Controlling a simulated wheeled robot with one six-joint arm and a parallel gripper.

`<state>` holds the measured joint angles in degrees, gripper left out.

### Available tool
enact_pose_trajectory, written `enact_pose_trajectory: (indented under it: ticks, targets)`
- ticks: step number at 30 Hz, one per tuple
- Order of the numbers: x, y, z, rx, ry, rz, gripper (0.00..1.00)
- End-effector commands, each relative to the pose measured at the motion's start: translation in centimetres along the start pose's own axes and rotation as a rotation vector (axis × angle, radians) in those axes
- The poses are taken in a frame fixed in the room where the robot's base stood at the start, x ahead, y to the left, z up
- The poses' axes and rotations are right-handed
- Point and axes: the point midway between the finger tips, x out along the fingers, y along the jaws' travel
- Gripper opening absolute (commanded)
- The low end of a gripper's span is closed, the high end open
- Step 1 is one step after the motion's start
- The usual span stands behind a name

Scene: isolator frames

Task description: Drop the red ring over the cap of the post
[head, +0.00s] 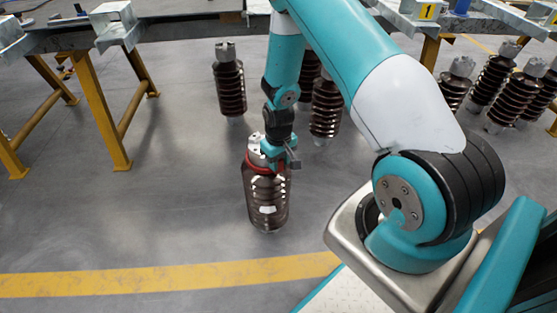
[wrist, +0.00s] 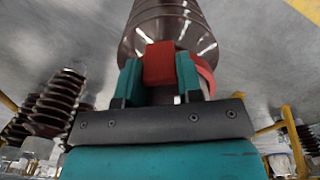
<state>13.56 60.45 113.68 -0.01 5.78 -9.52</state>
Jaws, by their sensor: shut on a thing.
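The post (head: 267,205) is a brown, ribbed, glossy insulator standing upright on the floor in the middle of the head view. Its grey metal cap (head: 255,143) shows at the top, partly hidden by my gripper. The red ring (head: 251,164) shows as an arc at the cap's lower part; I cannot tell whether it fully encircles the cap. My gripper (head: 281,163) is at the post's top right. In the wrist view, the teal fingers of my gripper (wrist: 160,80) are shut on the ring's red block (wrist: 158,63). The post's ribbed body (wrist: 172,20) shows just beyond.
Several brown insulators stand behind, such as one (head: 229,85) at the back left and a group (head: 495,80) at the right. A grey rail on yellow legs (head: 100,105) crosses the back. The floor left of the post is clear.

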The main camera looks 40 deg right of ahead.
Motion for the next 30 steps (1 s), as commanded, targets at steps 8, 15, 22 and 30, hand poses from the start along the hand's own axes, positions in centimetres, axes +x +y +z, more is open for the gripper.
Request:
enact_pose_trajectory:
  ticks: [8,15,22,30]
  targets:
    - [0.8,0.0,0.0,0.000,0.000,0.000,0.10]
    - [1.4,0.0,0.0,0.000,0.000,0.000,0.10]
    - [1.6,0.0,0.0,0.000,0.000,0.000,0.59]
    - [1.5,0.0,0.0,0.000,0.000,0.000,0.63]
